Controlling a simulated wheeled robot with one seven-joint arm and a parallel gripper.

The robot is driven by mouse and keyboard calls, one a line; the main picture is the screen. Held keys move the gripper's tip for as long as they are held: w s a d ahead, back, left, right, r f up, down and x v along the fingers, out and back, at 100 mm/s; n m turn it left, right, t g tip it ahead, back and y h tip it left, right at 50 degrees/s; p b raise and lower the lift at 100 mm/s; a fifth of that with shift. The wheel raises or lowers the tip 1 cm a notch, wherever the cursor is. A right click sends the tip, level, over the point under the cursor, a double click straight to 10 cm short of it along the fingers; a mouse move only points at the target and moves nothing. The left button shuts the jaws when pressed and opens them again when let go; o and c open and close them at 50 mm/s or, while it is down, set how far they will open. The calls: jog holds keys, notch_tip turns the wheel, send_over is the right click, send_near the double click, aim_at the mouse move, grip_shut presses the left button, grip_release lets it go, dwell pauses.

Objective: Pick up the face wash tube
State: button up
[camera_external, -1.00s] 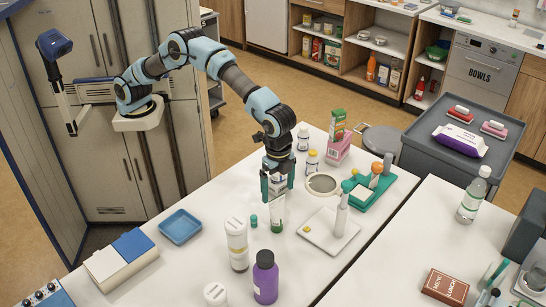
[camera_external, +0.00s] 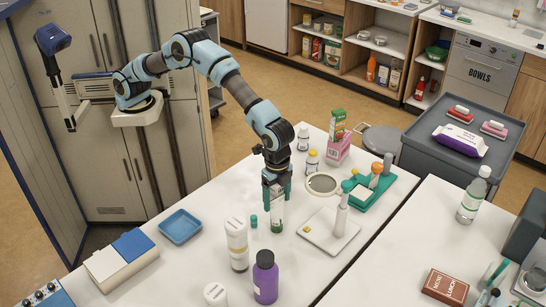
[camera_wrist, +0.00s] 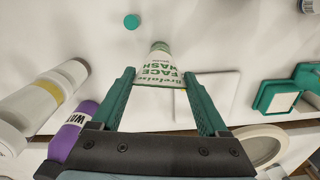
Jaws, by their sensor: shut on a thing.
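The face wash tube (camera_external: 277,222) is white and green and stands upright on the white table, in the middle of the external view. My gripper (camera_external: 276,204) reaches down over it from above, its two teal fingers on either side of the tube's upper part. In the wrist view the tube (camera_wrist: 160,66) shows its green "FACE WASH" lettering between the fingertips of my gripper (camera_wrist: 158,78), which is shut on it. The tube's lower end seems to rest on the table. Its top is partly hidden by the fingers.
A white bottle (camera_external: 237,245) and a purple bottle (camera_external: 265,279) stand in front. A blue tray (camera_external: 180,226) lies left.

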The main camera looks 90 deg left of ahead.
grip_shut()
dwell(0.3)
